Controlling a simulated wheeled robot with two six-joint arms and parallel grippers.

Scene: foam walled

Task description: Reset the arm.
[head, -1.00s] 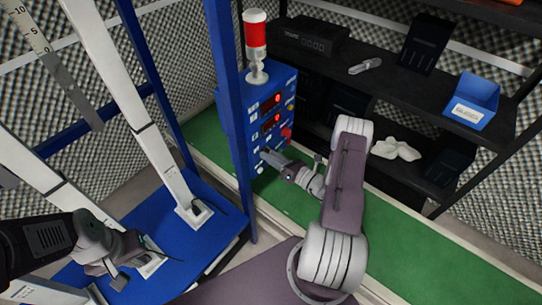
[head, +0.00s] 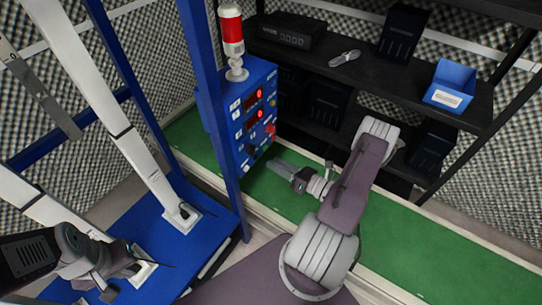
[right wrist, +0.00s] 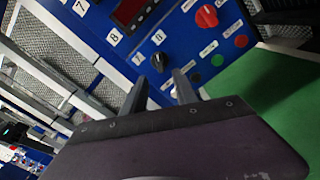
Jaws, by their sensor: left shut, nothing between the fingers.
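My right arm reaches in from the bottom right of the head view, over the green surface. My right gripper (head: 272,163) is just right of the blue control box (head: 262,82), a little apart from its lower front. In the right wrist view its two fingers (right wrist: 162,84) stand apart with nothing between them, pointing at the panel near a black knob (right wrist: 160,62). My left gripper (head: 168,265) is at the lower left of the head view, shut and empty, above the blue base plate (head: 210,225).
A red-and-white signal lamp (head: 232,35) stands on the control box. A blue post (head: 213,110) rises left of it. Behind is a black shelf (head: 390,80) with a blue bin (head: 450,85) and black boxes. The green surface (head: 430,230) is clear to the right.

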